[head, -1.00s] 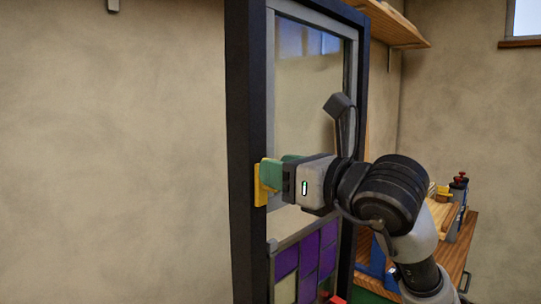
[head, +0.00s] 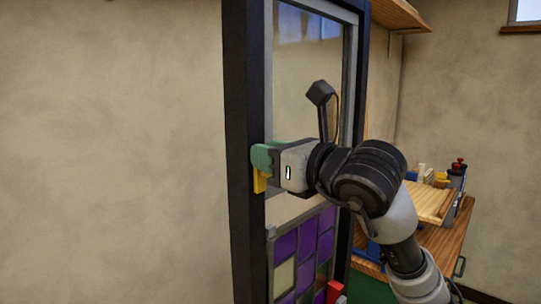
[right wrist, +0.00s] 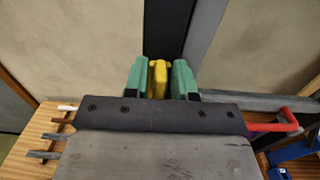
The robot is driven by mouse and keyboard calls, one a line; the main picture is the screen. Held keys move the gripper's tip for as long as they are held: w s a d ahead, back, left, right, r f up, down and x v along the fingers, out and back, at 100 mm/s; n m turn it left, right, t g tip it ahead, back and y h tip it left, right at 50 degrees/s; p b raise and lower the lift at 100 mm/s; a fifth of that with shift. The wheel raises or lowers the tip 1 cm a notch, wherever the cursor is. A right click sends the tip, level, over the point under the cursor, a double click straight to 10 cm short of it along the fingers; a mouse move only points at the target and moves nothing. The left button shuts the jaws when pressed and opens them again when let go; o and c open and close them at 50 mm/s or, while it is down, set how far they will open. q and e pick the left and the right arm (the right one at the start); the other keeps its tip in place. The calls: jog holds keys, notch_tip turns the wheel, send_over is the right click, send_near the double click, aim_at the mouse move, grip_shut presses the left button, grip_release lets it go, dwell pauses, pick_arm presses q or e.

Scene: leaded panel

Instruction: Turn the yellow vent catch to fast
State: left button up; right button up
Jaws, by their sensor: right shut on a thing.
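The yellow vent catch (head: 260,181) is on the dark frame (head: 245,220) of the leaded panel, at the frame's inner edge. In the head view only its lower part shows, below my right gripper's green fingers. My right gripper (head: 265,158) is shut on the catch. In the right wrist view the yellow catch (right wrist: 159,79) stands between the two green fingers of the right gripper (right wrist: 158,80). The fingers hide much of the catch in the head view, and any fast marking cannot be seen. My left gripper is not in view.
Purple and pale leaded panes (head: 303,250) fill the lower panel, with clear glass (head: 300,80) above. A red handle (head: 334,291) is low on the panel. A wooden bench (head: 440,240) with tools stands at the right. The plain wall on the left is clear.

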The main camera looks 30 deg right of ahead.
jog(key=n+b, duration=0.2)
jog(key=n, duration=0.1)
jog(key=n+b, duration=0.1)
jog(key=n, duration=0.1)
jog(key=shift+s+a+f+b, duration=0.1)
jog(key=shift+a+f+b, duration=0.15)
jog(key=shift+b, duration=0.1)
jog(key=shift+s+a+f+n+b, duration=0.15)
jog(key=shift+n+b, duration=0.75)
jog(key=shift+n, duration=1.25)
jog(key=shift+w+a+f+n+b, duration=0.15)
jog(key=shift+n+b, duration=0.7)
jog(key=shift+n, duration=1.25)
jog(key=shift+s+a+f+n+b, duration=0.15)
jog(key=shift+n+b, duration=0.75)
jog(key=shift+n, duration=1.25)
jog(key=o, duration=0.7)
jog(key=shift+d, duration=0.1)
